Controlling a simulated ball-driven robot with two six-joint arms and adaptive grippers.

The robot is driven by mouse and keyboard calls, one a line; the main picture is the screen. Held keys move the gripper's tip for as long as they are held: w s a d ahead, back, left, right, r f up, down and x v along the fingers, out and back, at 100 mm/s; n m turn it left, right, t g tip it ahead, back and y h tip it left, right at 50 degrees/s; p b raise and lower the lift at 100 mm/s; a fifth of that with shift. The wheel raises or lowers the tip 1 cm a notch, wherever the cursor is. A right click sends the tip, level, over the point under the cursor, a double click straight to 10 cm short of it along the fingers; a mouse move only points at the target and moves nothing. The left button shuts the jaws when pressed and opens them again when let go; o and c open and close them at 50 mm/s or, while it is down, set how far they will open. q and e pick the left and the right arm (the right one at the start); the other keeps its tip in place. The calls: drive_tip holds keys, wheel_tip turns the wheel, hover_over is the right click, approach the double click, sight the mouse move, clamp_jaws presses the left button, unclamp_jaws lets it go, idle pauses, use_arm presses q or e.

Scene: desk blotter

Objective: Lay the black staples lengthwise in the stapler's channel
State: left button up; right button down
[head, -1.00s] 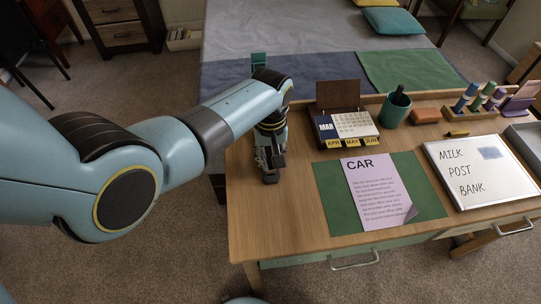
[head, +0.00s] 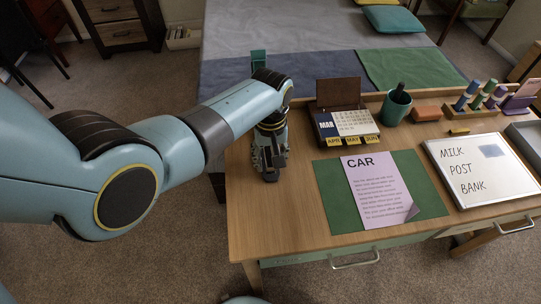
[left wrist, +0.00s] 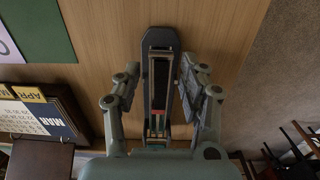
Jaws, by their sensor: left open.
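The stapler (left wrist: 160,42) lies open on the desk, a long dark grey body with its channel showing in the left wrist view. A black strip (left wrist: 160,75), which looks like the black staples, lies lengthwise inside the channel, between its walls. A small red part (left wrist: 158,111) shows at the strip's near end. My left gripper (left wrist: 161,83) is open, with one finger on each side of the stapler and gaps between the pads and the strip. In the head view my left gripper (head: 269,162) is low at the desk's left end and hides most of the stapler. My right gripper is out of view.
A flip calendar (head: 345,128) stands right of my left gripper. A green mat (head: 430,192) with a pink sheet lies in front of it. A pen cup (head: 394,108) and a whiteboard (head: 482,172) are farther right. The desk's front left (head: 270,225) is bare.

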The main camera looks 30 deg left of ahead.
sight(270, 161)
use_arm(q)
drive_tip(key=shift+r, duration=0.1)
wheel_tip(270, 161, up, 12)
idle(0.4)
idle(0.4)
